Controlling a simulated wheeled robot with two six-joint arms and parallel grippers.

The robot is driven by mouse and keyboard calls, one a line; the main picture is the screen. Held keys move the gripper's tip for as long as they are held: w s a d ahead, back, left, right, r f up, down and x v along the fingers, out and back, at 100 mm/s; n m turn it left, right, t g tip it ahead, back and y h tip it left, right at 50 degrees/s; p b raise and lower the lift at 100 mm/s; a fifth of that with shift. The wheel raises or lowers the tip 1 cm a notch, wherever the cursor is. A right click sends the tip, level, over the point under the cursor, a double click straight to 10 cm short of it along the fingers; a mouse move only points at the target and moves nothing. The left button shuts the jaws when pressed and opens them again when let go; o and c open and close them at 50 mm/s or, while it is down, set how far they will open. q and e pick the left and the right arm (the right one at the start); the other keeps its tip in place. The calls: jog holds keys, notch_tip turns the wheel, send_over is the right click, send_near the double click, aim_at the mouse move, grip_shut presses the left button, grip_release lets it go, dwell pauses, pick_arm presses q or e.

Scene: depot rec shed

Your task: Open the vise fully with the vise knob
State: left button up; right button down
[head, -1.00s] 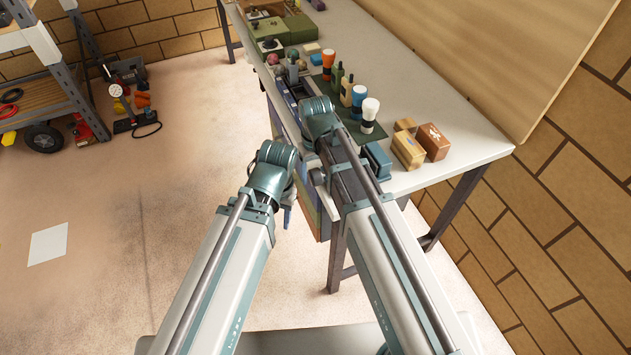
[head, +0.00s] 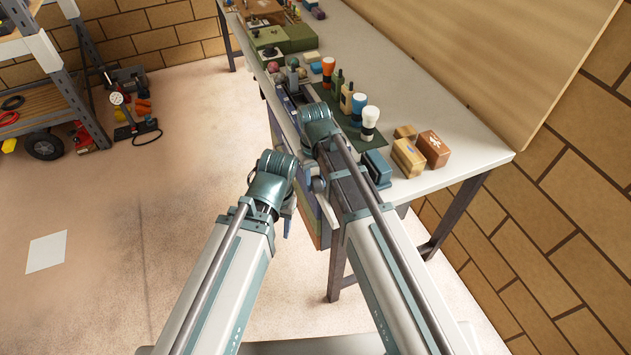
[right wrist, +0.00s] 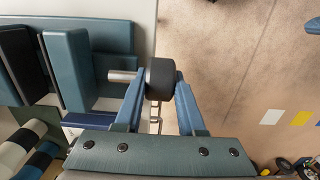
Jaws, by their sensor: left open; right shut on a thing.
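The teal vise (head: 376,164) sits at the near edge of the workbench, and its blocks (right wrist: 72,70) fill the left of the right wrist view. A metal rod joins it to the round black vise knob (right wrist: 160,78), which sticks out past the bench edge. My right gripper (right wrist: 161,75) is shut on the knob, one blue finger on each side. In the head view my right arm hides most of that grip. My left gripper (head: 288,226) is open and empty, low beside the bench front and mostly hidden behind its wrist. How wide the jaws stand is unclear.
Bottles and shaving-brush-like items (head: 369,123) stand on a green mat on the workbench (head: 440,115). Wooden boxes (head: 408,157) sit right of the vise. A shelf rack (head: 75,85) stands far left.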

jog(key=shift+w+a+f+g+h+b, duration=0.1)
jog(key=shift+w+f+g+h+b, duration=0.15)
jog(key=shift+w+g, duration=0.4)
jog(key=shift+s+g+h+b, duration=0.3)
jog(key=shift+g+b, duration=0.15)
jog(key=shift+g, duration=0.4)
jog(key=shift+s+r, duration=0.15)
jog(key=c, duration=0.5)
grip_release()
jog(key=shift+r, duration=0.1)
jog(key=p+v, duration=1.3)
jog(key=shift+w+r, duration=0.25)
jog(key=shift+w, duration=0.15)
